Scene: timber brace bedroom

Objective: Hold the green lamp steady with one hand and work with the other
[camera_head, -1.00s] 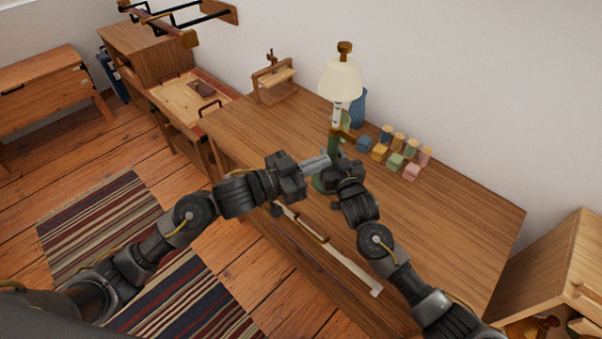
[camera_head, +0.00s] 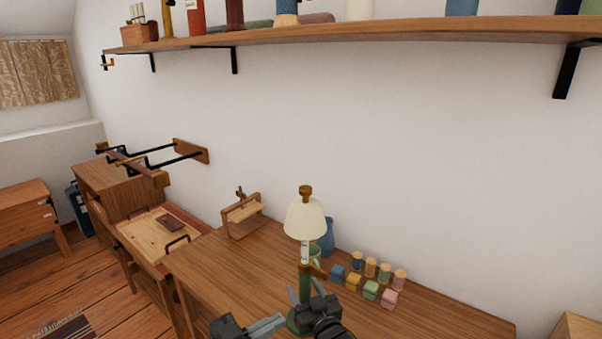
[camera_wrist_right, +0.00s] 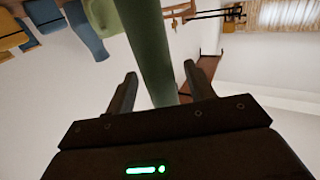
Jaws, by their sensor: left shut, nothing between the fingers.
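The green lamp (camera_head: 305,220) stands upright on the wooden worktable, with a cream shade, a white section and a green lower stem. Its stem fills the middle of the right wrist view (camera_wrist_right: 147,40). My right gripper (camera_head: 300,288) is at the lower stem. In the right wrist view its fingers (camera_wrist_right: 162,85) stand apart on either side of the stem, with gaps visible, so it looks open around it. My left gripper (camera_head: 284,318) is shut and empty, its fingers pointing right, near the lamp base. The base is partly hidden behind the grippers.
Several small coloured blocks and pegs (camera_head: 370,290) stand right of the lamp. A blue vase (camera_head: 327,238) is behind it. A wooden frame (camera_head: 242,215) stands at the table's back left. A shelf (camera_head: 340,33) runs along the wall above. The table's left part is clear.

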